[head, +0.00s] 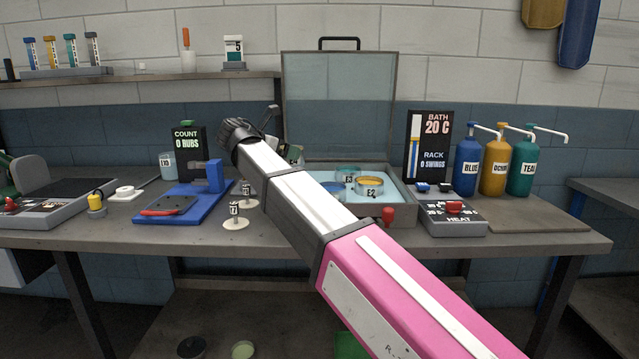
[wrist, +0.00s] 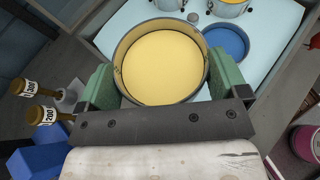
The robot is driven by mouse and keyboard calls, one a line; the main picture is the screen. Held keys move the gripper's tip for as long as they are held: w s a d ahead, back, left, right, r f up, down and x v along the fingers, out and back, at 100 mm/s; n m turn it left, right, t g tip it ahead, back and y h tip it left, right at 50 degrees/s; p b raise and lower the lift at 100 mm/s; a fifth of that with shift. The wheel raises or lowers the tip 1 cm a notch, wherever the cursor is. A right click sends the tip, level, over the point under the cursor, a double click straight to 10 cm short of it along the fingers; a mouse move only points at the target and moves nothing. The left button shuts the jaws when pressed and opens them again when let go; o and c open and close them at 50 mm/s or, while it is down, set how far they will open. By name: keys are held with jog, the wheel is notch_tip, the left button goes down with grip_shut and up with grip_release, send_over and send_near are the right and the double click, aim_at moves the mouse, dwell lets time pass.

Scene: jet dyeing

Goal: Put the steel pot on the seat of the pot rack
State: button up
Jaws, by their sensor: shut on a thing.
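My gripper (wrist: 157,82) has its green fingers on either side of a round steel pot (wrist: 122,72) with a yellow inside, and is shut on it. The pot appears held above the light-blue rack (wrist: 272,66), partly over its edge. A round dark-blue seat or recess (wrist: 226,42) shows to the pot's upper right; it also shows in the head view (head: 333,187). Two other pots stand in the rack: E2 (head: 370,191), orange inside, and E3 (head: 347,174).
The rack's case has a raised clear lid (head: 325,95) behind it. A heat box (head: 452,217) and several dye bottles (head: 495,165) stand at right. A blue stand (head: 197,190) and small labelled posts (head: 235,218) are at left. The bench front (head: 300,243) is mostly clear.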

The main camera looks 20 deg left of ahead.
jog(key=x, duration=0.4)
jog(key=a+f+x, duration=0.1)
jog(key=x, duration=0.4)
jog(key=a+x, duration=0.1)
jog(key=x, duration=0.4)
jog(key=shift+w+a+f, duration=0.2)
jog(key=shift+f, duration=2.05)
jog(key=shift+f, duration=0.1)
jog(key=o, duration=0.9)
jog(key=v, duration=1.2)
